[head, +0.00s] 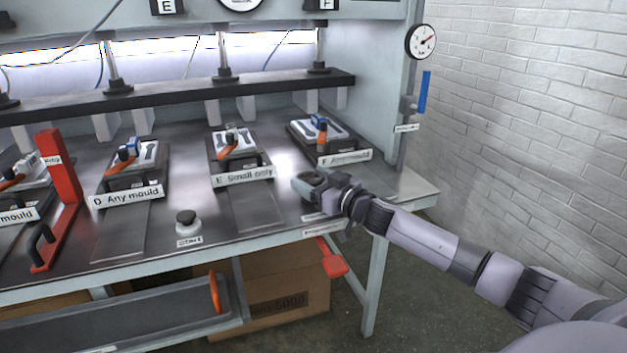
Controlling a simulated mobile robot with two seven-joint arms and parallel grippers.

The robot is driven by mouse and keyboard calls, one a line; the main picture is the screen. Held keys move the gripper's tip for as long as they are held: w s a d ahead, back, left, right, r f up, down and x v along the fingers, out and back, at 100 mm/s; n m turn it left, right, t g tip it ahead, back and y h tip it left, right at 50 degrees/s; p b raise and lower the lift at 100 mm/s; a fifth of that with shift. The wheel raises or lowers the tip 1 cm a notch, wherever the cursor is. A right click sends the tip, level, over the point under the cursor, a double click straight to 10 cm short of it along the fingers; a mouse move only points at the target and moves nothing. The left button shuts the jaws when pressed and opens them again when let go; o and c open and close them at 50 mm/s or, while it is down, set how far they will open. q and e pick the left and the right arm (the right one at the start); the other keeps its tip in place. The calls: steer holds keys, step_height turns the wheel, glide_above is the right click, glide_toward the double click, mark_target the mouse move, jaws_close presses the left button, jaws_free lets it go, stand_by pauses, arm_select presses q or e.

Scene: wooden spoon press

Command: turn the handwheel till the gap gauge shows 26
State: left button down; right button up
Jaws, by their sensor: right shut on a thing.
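My right gripper (303,182) is at the front edge of the bench, in front of the slot labelled F. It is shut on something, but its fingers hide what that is. An orange ring-like part (214,292), seen nearly edge-on, is at the right end of the grey trough below the bench. I cannot tell whether it is the handwheel; it is well left of and below my right gripper. My left gripper is not in view.
Several labelled mould stations line the bench (255,222), including a "Small only" one (234,145). A red post (61,170) stands at the left. A start button (187,222) is at the front. A red lever (333,262) sticks out below the bench. Open floor lies at the right.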

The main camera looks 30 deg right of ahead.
steer(key=shift+a+f+m+h, duration=0.1)
steer(key=shift+a+m+h, duration=0.1)
steer(key=shift+m+h, duration=0.65)
steer(key=shift+a+f+m+h+b, duration=0.1)
steer(key=shift+m+h+b, duration=0.45)
steer(key=shift+h, duration=0.7)
steer(key=shift+f+m+h+b, duration=0.1)
steer(key=shift+m+h+b, duration=0.75)
steer(key=shift+h, duration=0.35)
steer(key=m+g+h+b, duration=0.1)
steer(key=m+h+b, duration=0.1)
steer(key=h+b, duration=0.1)
steer(key=shift+a+f, duration=0.1)
steer(key=m+g+h+b, duration=0.1)
steer(key=m+h+b, duration=0.1)
steer(key=h+b, duration=0.1)
steer(key=shift+g+b, duration=0.3)
steer(key=shift+g, duration=0.1)
arm_select(q)
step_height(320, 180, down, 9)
steer(key=b, duration=0.1)
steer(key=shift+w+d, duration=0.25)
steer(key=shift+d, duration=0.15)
arm_select(e)
steer(key=shift+r+m+g+h, duration=0.35)
steer(key=shift+g+h, duration=0.05)
steer(key=shift+h, duration=0.1)
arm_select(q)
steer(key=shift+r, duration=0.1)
